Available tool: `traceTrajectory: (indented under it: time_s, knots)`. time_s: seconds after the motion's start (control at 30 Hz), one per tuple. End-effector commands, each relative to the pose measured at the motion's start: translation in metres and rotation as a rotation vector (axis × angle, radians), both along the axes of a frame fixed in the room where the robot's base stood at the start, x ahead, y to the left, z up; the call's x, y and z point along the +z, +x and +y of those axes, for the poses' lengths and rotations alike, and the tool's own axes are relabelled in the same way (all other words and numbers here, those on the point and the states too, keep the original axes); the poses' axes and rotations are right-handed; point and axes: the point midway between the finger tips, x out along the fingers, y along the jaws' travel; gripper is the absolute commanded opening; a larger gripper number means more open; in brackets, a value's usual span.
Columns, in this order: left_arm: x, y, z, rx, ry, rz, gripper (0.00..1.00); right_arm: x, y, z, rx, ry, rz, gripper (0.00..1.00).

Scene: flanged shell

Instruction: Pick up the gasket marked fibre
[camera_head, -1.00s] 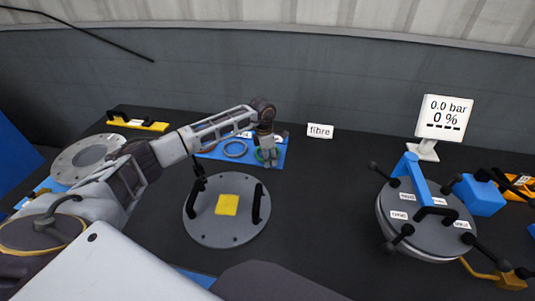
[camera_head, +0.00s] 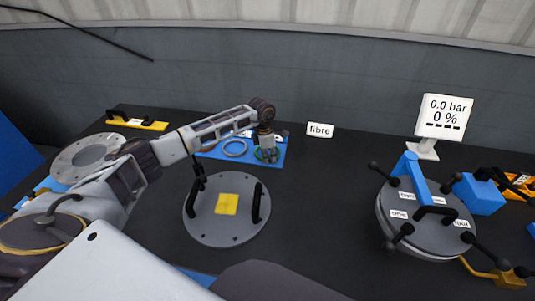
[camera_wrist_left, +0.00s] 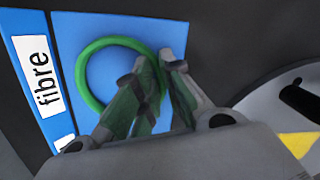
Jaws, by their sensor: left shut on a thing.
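The gasket marked fibre is a green ring (camera_wrist_left: 83,83) on a blue board (camera_wrist_left: 70,32), beside a white label reading "fibre" (camera_wrist_left: 38,75) in the left wrist view. My left gripper (camera_wrist_left: 160,65) is shut on the right side of the ring's band. In the head view my left gripper (camera_head: 267,158) points down over the right end of the blue board (camera_head: 208,151) and hides most of the green ring. The ring looks level with the board; I cannot tell whether it touches it. My right gripper is not in view.
A round grey cover (camera_head: 205,229) with black handles and a yellow square lies in front. A clamped round vessel (camera_head: 425,235) and a display (camera_head: 444,117) stand at the right. A "fibre" sign (camera_head: 320,130) stands behind.

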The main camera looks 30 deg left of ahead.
Motion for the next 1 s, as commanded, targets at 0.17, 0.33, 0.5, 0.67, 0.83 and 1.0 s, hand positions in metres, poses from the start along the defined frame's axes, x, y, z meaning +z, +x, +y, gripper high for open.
traceTrajectory:
  time_s: [0.17, 0.33, 0.5, 0.67, 0.83, 1.0]
  knots:
    - [0.001, 0.000, 0.000, 0.000, 0.000, 0.000, 0.00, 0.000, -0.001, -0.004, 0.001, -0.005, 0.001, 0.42]
    - [0.009, 0.000, 0.000, 0.001, 0.001, -0.001, 0.00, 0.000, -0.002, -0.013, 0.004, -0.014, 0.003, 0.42]
    - [0.027, 0.001, 0.001, -0.001, 0.001, -0.004, 0.00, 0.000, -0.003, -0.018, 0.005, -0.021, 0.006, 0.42]
    - [0.051, 0.001, 0.000, -0.001, 0.000, -0.004, 0.00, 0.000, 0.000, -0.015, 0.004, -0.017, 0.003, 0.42]
    - [0.076, 0.001, 0.000, 0.000, 0.000, -0.003, 0.00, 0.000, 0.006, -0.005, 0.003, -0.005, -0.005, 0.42]
    - [0.093, 0.001, 0.000, 0.000, 0.000, -0.002, 0.00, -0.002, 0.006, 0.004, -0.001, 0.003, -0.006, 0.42]
